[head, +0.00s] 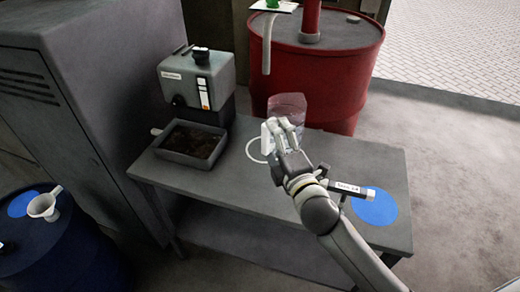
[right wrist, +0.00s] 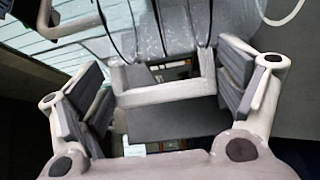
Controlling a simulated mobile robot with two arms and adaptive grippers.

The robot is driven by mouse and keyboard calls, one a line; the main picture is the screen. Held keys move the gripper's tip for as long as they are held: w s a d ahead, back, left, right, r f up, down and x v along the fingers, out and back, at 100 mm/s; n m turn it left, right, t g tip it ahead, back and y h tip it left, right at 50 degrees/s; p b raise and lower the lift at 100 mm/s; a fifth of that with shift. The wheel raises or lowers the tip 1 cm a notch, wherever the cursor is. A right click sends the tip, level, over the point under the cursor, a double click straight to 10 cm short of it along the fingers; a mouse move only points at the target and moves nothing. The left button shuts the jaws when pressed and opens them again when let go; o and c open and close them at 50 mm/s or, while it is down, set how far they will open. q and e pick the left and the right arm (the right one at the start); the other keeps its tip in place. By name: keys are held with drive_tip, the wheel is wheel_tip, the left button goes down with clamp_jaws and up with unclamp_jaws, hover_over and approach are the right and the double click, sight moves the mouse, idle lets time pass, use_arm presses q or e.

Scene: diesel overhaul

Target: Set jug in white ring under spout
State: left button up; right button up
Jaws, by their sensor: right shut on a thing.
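The clear jug (head: 289,103) is upright over the back edge of the grey bench, below and slightly right of the bent grey spout (head: 266,55). My right gripper (head: 283,133) is shut on its pale handle, which shows between the fingers in the right wrist view (right wrist: 165,93). The jug's clear wall (right wrist: 150,42) is beyond the handle. The white ring (head: 249,154) is on the bench top; its left arc shows, and the rest is hidden by the jug and gripper. I cannot tell whether the jug touches the bench. My left gripper is not in view.
A red drum (head: 335,75) stands behind the bench (head: 225,185). A grey machine (head: 197,78) and a dark-filled tray (head: 180,157) are left of the ring. A labelled tool (head: 350,189) lies by a blue disc (head: 376,207) at right. A white funnel (head: 44,206) sits on a blue drum.

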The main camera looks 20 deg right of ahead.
drive_tip(key=shift+w+a+f+b, duration=0.35)
drive_tip(key=shift+w+f+b, duration=0.15)
drive_tip(key=shift+w+f, duration=1.35)
drive_tip(key=shift+w+a+f+b, duration=0.3)
drive_tip(key=shift+w+f+b, duration=0.15)
drive_tip(key=shift+w+f, duration=1.35)
drive_tip(key=shift+w+a+f+b, duration=0.35)
drive_tip(key=shift+w+f+b, duration=0.15)
drive_tip(key=shift+w+f, duration=1.35)
drive_tip(key=shift+s+f, duration=0.15)
drive_tip(key=shift+s, duration=0.1)
drive_tip(key=shift+f, duration=0.2)
drive_tip(key=o, duration=1.2)
drive_tip(key=shift+f, duration=0.1)
drive_tip(key=shift+o, duration=0.4)
